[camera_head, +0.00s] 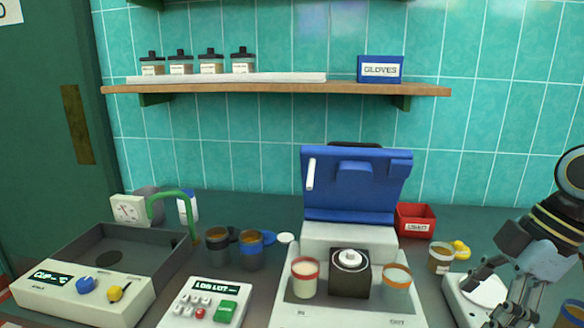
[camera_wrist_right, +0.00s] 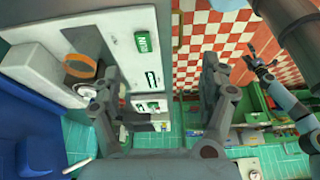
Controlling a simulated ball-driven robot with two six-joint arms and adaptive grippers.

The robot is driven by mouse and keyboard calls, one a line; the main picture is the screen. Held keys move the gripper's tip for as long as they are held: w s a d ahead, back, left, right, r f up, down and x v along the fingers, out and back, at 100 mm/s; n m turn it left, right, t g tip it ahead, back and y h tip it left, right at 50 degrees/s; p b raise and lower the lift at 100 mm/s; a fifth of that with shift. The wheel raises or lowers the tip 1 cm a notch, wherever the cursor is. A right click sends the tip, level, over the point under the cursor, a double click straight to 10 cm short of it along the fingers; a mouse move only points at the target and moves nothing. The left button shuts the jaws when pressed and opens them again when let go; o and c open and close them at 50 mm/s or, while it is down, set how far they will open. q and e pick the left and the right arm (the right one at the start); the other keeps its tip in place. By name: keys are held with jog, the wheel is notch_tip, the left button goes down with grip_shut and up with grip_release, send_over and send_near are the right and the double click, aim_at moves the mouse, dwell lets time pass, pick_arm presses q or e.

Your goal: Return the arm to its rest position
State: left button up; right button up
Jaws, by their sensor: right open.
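My right gripper (camera_head: 497,292) is at the lower right of the head view, beside a white scale-like device (camera_head: 462,300) on the counter. In the right wrist view its two dark fingers (camera_wrist_right: 160,92) stand wide apart with nothing between them. My right arm comes in from the right edge. A second small gripper (camera_wrist_right: 262,68) on a blue-grey arm, which seems to be my left one, shows at the upper right of the wrist view. It is too small to tell its jaw state. My left gripper is not in the head view.
A blue-lidded machine (camera_head: 357,180) stands open at the middle, with cups (camera_head: 304,278) on its front. An amber jar (camera_head: 441,257), a yellow item (camera_head: 461,250) and a red bin (camera_head: 416,220) are near my right gripper. A grey basin (camera_head: 60,290) stands left. A shelf (camera_head: 280,89) runs above.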

jog(key=s+a+f+m+t+h, duration=0.1)
jog(key=s+a+f+m+h, duration=0.1)
jog(key=s+a+f+m, duration=0.35)
jog(key=s+d+m+t+h, duration=0.1)
jog(key=s+d+m+h, duration=0.2)
jog(key=s+m, duration=0.7)
jog(key=s+d+f+n+g+b, duration=0.15)
jog(key=f+b, duration=0.25)
jog(key=f, duration=1.3)
jog(key=s+d+f+t+b, duration=0.1)
jog(key=s+f+b, duration=0.2)
jog(key=f, duration=1.4)
pick_arm(q)
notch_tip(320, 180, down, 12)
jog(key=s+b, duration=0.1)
jog(key=b, duration=0.4)
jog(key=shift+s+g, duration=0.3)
pick_arm(e)
jog(key=s+f+g, duration=0.1)
jog(key=s+f, duration=1.6)
jog(key=f, duration=0.2)
jog(key=shift+d+f+g, duration=0.25)
jog(key=shift+g, duration=0.1)
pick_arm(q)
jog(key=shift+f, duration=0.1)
